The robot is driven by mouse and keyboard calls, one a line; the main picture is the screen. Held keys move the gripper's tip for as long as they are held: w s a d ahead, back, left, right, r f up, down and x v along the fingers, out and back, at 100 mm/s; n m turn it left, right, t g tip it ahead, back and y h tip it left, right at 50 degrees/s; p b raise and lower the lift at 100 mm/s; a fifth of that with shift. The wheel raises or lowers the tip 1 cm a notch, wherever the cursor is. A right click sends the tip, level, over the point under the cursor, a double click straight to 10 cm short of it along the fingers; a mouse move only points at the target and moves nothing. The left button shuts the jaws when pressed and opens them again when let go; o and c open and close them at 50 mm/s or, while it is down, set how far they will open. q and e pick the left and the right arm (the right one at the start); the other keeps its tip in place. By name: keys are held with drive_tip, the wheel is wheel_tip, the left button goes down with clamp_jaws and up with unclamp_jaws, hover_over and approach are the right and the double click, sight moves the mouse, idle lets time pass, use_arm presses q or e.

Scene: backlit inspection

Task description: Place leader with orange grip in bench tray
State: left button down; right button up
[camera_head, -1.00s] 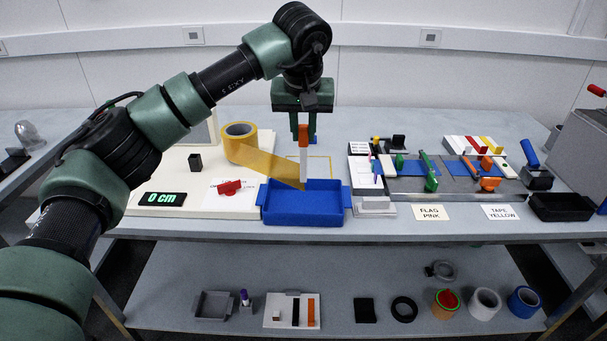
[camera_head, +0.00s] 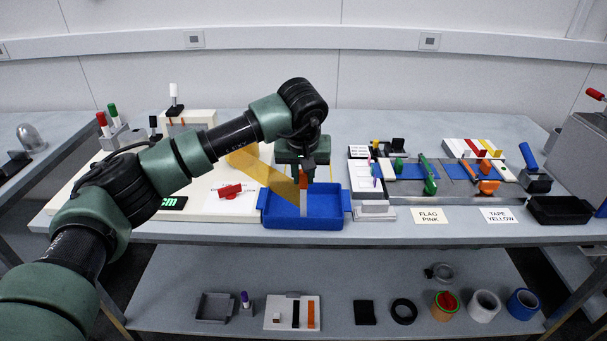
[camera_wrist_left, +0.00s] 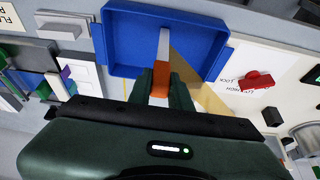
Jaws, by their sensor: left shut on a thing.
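The leader with the orange grip is a pale strip (camera_head: 303,208) with an orange section (camera_head: 304,181). My left gripper (camera_head: 303,178) is shut on it near the orange grip, and the strip hangs upright below. The blue bench tray (camera_head: 334,222) stands at the table's front edge, and the strip's lower end reaches down inside its walls. In the left wrist view the orange grip (camera_wrist_left: 162,76) sits between the fingers, with the strip pointing into the tray (camera_wrist_left: 118,30). I cannot tell whether the strip touches the tray floor. My right gripper is not in view.
A translucent yellow tape strip (camera_head: 268,177) slopes down to the tray's left side. A red clip (camera_head: 231,191) lies left of the tray. A grey block (camera_head: 374,210) and label cards (camera_head: 430,215) stand to its right. A black tray (camera_head: 562,209) is at far right.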

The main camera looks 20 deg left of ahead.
use_arm(q)
drive_tip(key=shift+f, duration=0.15)
drive_tip(key=c, duration=1.3)
unclamp_jaws()
drive_tip(key=shift+r, duration=0.25)
drive_tip(key=shift+s+r, duration=0.1)
drive_tip(key=shift+r, duration=0.2)
drive_tip(key=b+v, duration=0.1)
drive_tip(key=v, duration=1)
drive_tip(key=shift+r, duration=0.1)
